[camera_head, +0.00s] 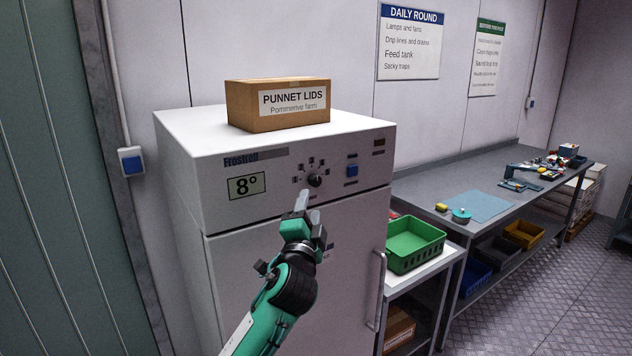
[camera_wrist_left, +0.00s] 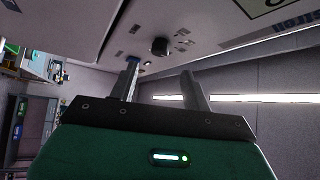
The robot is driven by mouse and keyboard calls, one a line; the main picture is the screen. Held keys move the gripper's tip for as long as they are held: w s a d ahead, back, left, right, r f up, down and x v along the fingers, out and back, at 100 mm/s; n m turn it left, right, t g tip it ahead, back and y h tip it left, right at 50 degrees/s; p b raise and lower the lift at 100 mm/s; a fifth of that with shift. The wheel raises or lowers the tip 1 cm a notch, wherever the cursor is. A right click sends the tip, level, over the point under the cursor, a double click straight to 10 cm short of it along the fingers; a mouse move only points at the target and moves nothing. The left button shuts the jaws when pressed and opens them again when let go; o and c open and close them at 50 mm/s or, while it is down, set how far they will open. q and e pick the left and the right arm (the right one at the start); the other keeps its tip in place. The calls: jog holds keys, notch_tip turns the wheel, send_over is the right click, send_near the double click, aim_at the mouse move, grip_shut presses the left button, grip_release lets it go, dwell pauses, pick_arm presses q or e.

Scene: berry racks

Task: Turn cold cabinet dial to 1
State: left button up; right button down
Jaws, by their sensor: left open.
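The cold cabinet (camera_head: 285,270) is a white upright unit with a control strip across its top front. Its black dial (camera_head: 315,180) sits on the strip, ringed by small square marks; I cannot read them or where the dial points. A display (camera_head: 247,186) left of it reads 8°. My left gripper (camera_head: 309,203) is open and empty just below the dial, apart from it. In the left wrist view the dial (camera_wrist_left: 160,46) shows beyond and above the two spread fingers (camera_wrist_left: 158,75). My right gripper is in neither view.
A blue switch (camera_head: 352,170) is right of the dial. The door handle (camera_head: 379,290) stands out at the cabinet's right edge. A punnet lids box (camera_head: 243,107) sits on top. A green crate (camera_head: 414,262) and a long bench (camera_head: 440,184) are to the right.

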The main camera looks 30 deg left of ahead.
aim_at(315, 184)
pick_arm(q)
jog(key=p+x, duration=0.2)
jog(key=x, duration=0.4)
jog(key=shift+w+a+r, duration=0.1)
jog(key=shift+r, duration=0.1)
jog(key=shift+w+a, duration=0.2)
jog(key=shift+w, duration=0.4)
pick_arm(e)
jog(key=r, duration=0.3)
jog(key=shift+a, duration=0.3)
pick_arm(q)
jog(key=shift+c, duration=0.5)
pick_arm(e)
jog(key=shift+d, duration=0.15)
